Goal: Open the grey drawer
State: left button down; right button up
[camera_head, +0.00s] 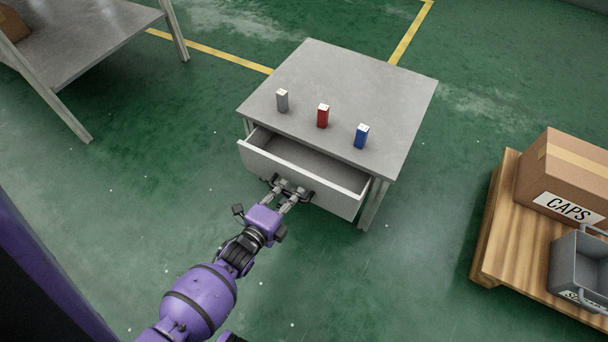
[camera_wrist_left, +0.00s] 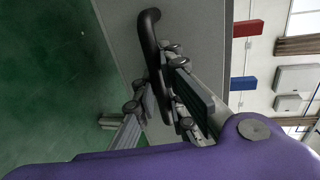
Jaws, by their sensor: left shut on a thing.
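The grey drawer (camera_head: 341,195) is pulled partly out of the front of a grey table (camera_head: 350,82). The inside that shows is empty. My left gripper (camera_head: 284,186) is at the middle of the drawer front, shut on the dark bar handle. In the left wrist view the black handle (camera_wrist_left: 149,38) runs between the fingers of the left gripper (camera_wrist_left: 160,95), and the grey drawer front (camera_wrist_left: 122,35) is behind it. The gripper hides part of the handle. My right gripper is not in view.
A grey block (camera_head: 282,101), a red block (camera_head: 323,117) and a blue block (camera_head: 361,137) stand on the table top. A wooden pallet (camera_head: 497,245) at the right holds a CAPS box (camera_head: 565,178) and a grey bin (camera_head: 578,262). Floor before the drawer is clear beside my arm.

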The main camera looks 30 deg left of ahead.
pick_arm(q)
jog(key=s+f+p+v, duration=0.1)
jog(key=f+p+v, duration=0.2)
jog(key=v, duration=1.7)
jog(key=shift+f, duration=0.5)
jog(key=c, duration=2)
grip_release()
jog(key=shift+c, duration=0.2)
jog(key=v, duration=1.2)
jog(key=shift+f, duration=0.1)
